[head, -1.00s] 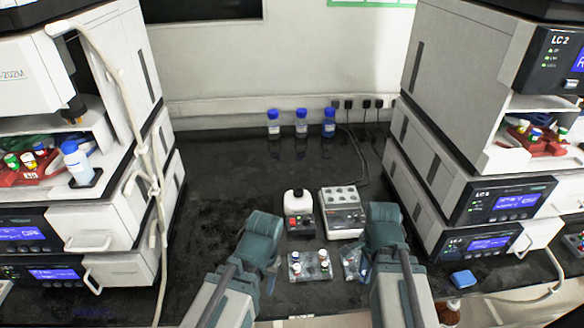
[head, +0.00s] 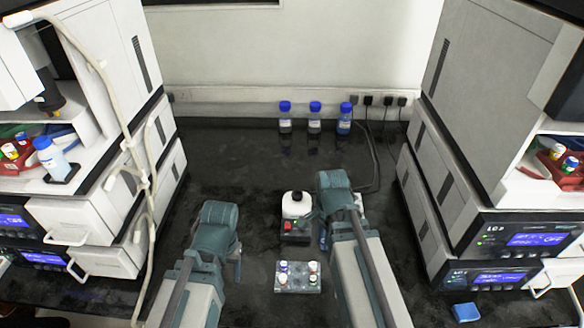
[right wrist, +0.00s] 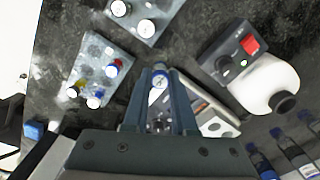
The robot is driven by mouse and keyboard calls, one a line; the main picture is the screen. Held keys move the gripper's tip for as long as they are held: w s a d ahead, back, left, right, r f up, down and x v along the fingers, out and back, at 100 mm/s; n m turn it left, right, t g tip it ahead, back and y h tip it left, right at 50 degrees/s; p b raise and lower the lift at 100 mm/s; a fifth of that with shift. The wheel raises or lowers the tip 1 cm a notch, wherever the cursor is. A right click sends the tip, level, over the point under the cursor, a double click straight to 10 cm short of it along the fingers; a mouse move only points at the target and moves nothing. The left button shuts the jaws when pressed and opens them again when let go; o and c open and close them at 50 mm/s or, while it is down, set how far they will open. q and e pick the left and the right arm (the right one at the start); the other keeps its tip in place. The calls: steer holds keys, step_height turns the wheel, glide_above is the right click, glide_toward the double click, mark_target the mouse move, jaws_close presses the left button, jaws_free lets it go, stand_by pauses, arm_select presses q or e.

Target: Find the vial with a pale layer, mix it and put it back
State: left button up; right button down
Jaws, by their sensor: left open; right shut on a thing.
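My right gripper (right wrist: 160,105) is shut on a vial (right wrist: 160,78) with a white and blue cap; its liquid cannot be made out. In the head view my right gripper (head: 324,232) is beside the small dark device with a red switch (head: 296,228), and its arm covers much of what lies behind. My left gripper (head: 236,262) is open and empty, left of the vial rack (head: 298,285). That rack holds several capped vials. A second rack (right wrist: 85,73) with blue, red and yellow capped vials shows in the right wrist view.
Blue-capped bottles (head: 314,118) stand at the back. Instrument stacks flank the bench; its left middle is clear.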

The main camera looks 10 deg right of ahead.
arm_select(q)
step_height(320, 180, up, 8)
steer(key=p, duration=0.7)
arm_select(e)
steer(key=w+a+r+n, duration=0.1)
steer(key=w+r, duration=0.3)
steer(key=w, duration=0.6)
steer(key=w+a+r, duration=0.1)
steer(key=w+r, duration=0.3)
steer(key=w, duration=0.6)
steer(key=shift+a+r+n, duration=0.15)
steer(key=shift+a+n, duration=0.2)
steer(key=shift+n, duration=0.05)
arm_select(q)
steer(key=shift+f+b, duration=1.8)
steer(key=shift+f, duration=0.05)
arm_select(e)
steer(key=shift+f, duration=1.95)
arm_select(q)
steer(key=shift+f+b, duration=0.7)
arm_select(e)
steer(key=shift+f, duration=0.7)
arm_select(q)
steer(key=shift+f, duration=0.2)
arm_select(e)
steer(key=shift+f, duration=0.25)
